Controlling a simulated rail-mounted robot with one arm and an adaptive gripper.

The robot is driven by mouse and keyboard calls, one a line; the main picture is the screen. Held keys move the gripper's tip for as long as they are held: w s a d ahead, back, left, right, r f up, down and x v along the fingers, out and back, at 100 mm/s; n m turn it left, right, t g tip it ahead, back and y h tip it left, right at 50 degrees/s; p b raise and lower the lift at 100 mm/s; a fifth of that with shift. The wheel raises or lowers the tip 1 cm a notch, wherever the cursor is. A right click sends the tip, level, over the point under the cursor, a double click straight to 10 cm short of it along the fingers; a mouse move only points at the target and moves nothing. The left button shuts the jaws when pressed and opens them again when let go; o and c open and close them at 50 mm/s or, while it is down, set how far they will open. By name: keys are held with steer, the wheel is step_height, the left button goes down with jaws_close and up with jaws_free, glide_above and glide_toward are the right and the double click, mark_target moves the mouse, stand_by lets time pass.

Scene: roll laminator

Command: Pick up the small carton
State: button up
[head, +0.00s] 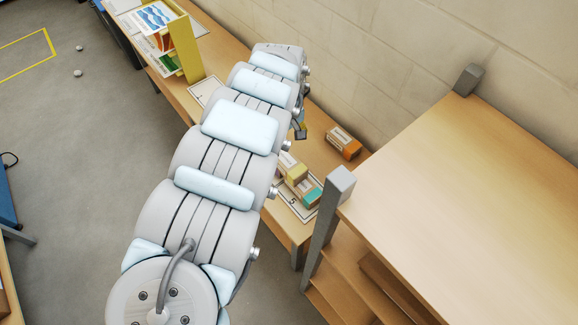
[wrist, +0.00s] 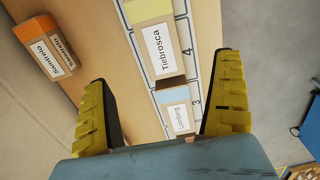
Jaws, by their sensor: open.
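In the wrist view, my gripper (wrist: 164,72) is open, with one yellow finger on each side of the picture. A small carton with a light blue top and a white label (wrist: 178,112) shows between the fingers, beside the number 3. Its lower part is near my gripper's palm edge. No contact with it is visible. A larger carton with a pale yellow top, labelled Tiebrosca (wrist: 158,47), lies farther up, beside the number 4. In the head view, my arm hides most of my gripper.
An orange-topped carton labelled Santrelo (wrist: 47,52) stands apart; it also shows in the head view (head: 343,143). A teal-topped carton (head: 308,192) sits near number 5. A yellow-sided rack (head: 185,50) stands at the bench's far end. A wooden table (head: 480,190) is at right.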

mark_target(289, 161)
step_height(289, 161, down, 8)
steer(key=shift+f+b, duration=0.15)
steer(key=shift+b, duration=0.25)
steer(key=shift+s+d+f+b, duration=0.1)
steer(key=shift+d+f+b, duration=0.05)
steer(key=shift+f, duration=0.95)
steer(key=shift+s+d+f+b, duration=0.1)
steer(key=shift+d+f+b, duration=0.05)
steer(key=shift+f, duration=0.9)
steer(key=shift+a+f, duration=0.1)
steer(key=shift+f, duration=0.4)
steer(key=c, duration=1.4)
